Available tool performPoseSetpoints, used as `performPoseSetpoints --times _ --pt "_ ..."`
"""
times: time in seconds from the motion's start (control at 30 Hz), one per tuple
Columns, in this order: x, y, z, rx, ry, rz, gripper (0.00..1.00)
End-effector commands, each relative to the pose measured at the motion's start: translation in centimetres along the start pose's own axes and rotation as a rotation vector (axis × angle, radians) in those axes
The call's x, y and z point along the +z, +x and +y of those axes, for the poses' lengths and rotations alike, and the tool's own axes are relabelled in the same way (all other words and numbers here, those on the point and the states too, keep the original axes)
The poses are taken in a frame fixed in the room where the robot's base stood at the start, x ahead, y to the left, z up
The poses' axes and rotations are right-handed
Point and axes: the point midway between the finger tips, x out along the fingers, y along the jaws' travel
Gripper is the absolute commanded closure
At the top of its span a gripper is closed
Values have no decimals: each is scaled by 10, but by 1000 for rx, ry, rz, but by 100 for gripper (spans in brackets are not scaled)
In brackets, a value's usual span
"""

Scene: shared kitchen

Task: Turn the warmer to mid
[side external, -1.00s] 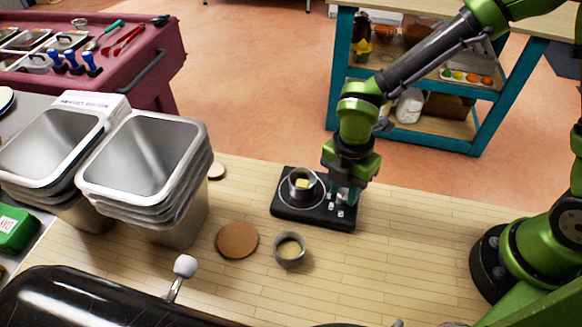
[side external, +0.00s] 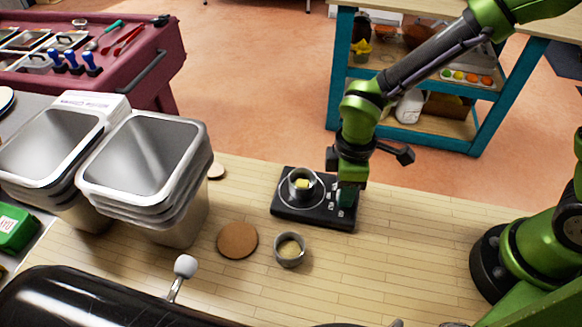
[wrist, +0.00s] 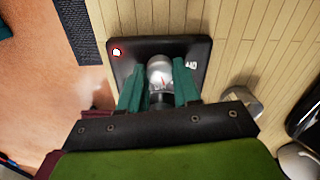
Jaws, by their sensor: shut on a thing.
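The warmer (side external: 283,206) is a flat black plate on the wooden counter, with a round ring and pale marks at its right end. A small metal cup (side external: 302,190) with yellow contents stands on its ring. My gripper (side external: 346,196) points down at the right, control end of the warmer. In the wrist view, its teal fingers (wrist: 160,82) are shut on the silver knob (wrist: 160,66), one on each side. A thin red line shows on the knob. A red-ringed white mark (wrist: 117,51) and partly covered white lettering (wrist: 190,65) lie beside it. The exact setting is unclear.
A second small metal cup (side external: 290,257) and a round brown coaster (side external: 237,240) lie in front of the warmer. Stacked steel pans (side external: 150,210) stand at left. A white-knobbed lever (side external: 184,267) is in front. The counter right of the warmer is clear.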

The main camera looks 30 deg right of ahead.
Motion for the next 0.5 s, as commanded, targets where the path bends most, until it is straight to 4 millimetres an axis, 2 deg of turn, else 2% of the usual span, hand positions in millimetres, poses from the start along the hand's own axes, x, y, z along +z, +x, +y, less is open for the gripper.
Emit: performPoseSetpoints --times 0.2,0.5 --pt "0 0 0 0 166 6 98" --pt "0 0 0 0 310 11 98"
